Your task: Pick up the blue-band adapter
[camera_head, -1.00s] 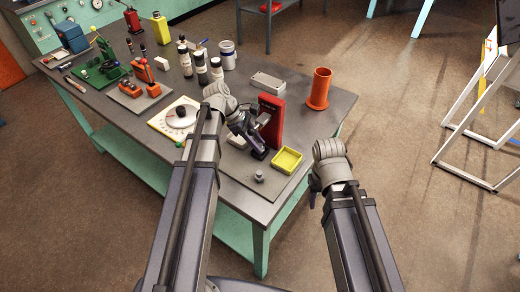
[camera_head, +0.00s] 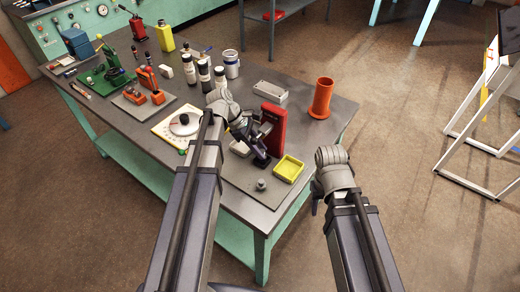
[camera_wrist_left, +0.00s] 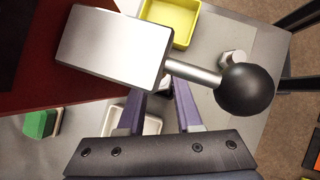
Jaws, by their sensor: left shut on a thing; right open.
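My left gripper (camera_head: 262,160) is down beside the red press (camera_head: 273,128), pointing at the grey plate. In the left wrist view its purple fingers (camera_wrist_left: 162,108) are closed on a small part (camera_wrist_left: 167,90). The press's silver block hides most of that part, so I cannot see a blue band on it. A bare metal hex fitting (camera_head: 261,184) stands apart on the plate and also shows in the wrist view (camera_wrist_left: 234,60). My right gripper (camera_head: 316,194) is open and empty, off the table's right edge; its fingers are mostly hidden.
The silver block (camera_wrist_left: 115,45) and black ball lever (camera_wrist_left: 246,90) are close above my left fingers. A yellow tray (camera_head: 288,169) lies right of the press. An orange cylinder (camera_head: 321,98), a grey box (camera_head: 270,92) and a dial plate (camera_head: 180,124) stand around. Several bottles stand farther back.

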